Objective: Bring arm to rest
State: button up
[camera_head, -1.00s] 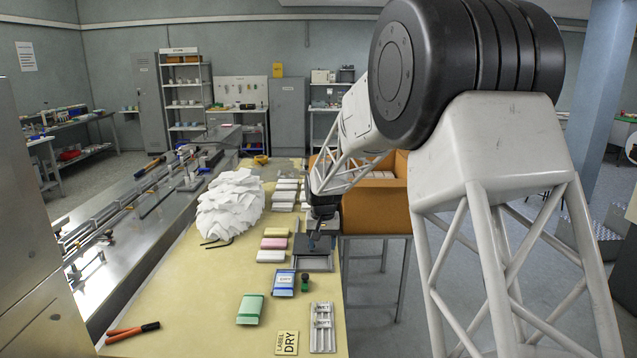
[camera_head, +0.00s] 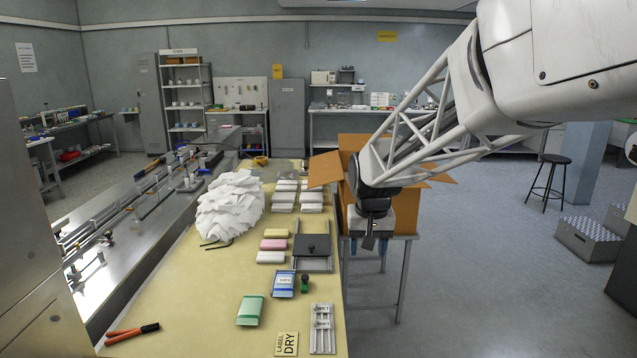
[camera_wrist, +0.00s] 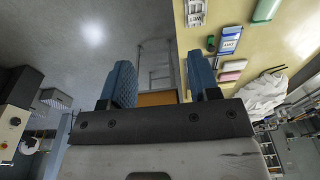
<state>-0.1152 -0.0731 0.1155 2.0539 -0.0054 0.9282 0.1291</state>
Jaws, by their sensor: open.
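My gripper (camera_head: 368,243) hangs to the right of the table's right edge, in front of the open cardboard box, with its fingers pointing down. In the wrist view, its two blue fingers (camera_wrist: 160,88) stand wide apart with nothing between them. My arm reaches in from the upper right in the head view. The yellow worktable (camera_head: 205,290) lies to the left of the gripper, and the gripper is clear of the things on it.
The cardboard box (camera_head: 347,165) stands on a stand behind my gripper. A dark plate with a knob (camera_head: 312,247), small packs (camera_head: 250,310), a white paper heap (camera_head: 230,205) and pliers (camera_head: 132,332) are on the table. Open floor (camera_head: 470,280) lies to the right.

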jog(key=s+d, duration=0.2)
jog(key=s, duration=0.8)
jog(key=s+d, duration=0.3)
jog(key=s, duration=0.8)
jog(key=s+d+f+t, duration=0.1)
jog(key=s+d, duration=0.1)
jog(key=s, duration=0.9)
jog(key=shift+s+d, duration=0.2)
jog(key=shift+d, duration=0.05)
dwell(0.5)
